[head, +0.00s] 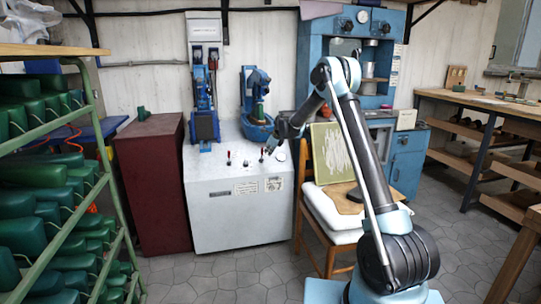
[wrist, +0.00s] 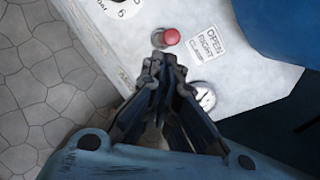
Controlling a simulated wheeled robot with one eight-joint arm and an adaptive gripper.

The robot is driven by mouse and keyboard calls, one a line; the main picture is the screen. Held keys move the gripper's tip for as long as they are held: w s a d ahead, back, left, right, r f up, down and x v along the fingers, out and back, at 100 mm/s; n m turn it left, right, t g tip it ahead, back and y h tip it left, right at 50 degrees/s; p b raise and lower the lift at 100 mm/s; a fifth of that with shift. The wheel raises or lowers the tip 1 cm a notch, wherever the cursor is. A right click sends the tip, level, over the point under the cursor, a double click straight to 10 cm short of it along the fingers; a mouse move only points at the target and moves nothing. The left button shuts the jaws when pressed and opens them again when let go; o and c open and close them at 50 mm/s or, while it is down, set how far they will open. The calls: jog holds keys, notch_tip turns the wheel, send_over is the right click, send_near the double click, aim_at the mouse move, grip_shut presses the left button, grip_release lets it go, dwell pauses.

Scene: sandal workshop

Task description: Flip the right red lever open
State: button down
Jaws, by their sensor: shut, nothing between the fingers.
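The right red lever (head: 262,154) stands on the sloped top of a grey-white machine (head: 225,215), at its right side. In the wrist view its red ball knob (wrist: 172,37) is seen from above, beside a label reading "OPEN RIGHT CLAMP" (wrist: 208,46). My gripper (head: 271,145) is close to this lever in the head view. In the wrist view my gripper (wrist: 162,62) has its fingertips together just below the knob, with nothing between them. Whether the fingertips touch the lever is unclear. Another red lever (head: 229,157) stands further left.
Two blue clamp units (head: 204,110) (head: 256,105) rise behind the levers. A dark red cabinet (head: 151,180) stands left of the machine, and a chair (head: 334,215) with a cushion and board is at its right. A green rack (head: 95,130) holds several green shoe forms.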

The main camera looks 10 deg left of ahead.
jog(key=shift+r, duration=0.65)
jog(key=s+d+r, duration=0.5)
jog(key=d+r, duration=0.2)
jog(key=shift+d+r, duration=0.15)
dwell(0.4)
jog(key=shift+d, duration=0.1)
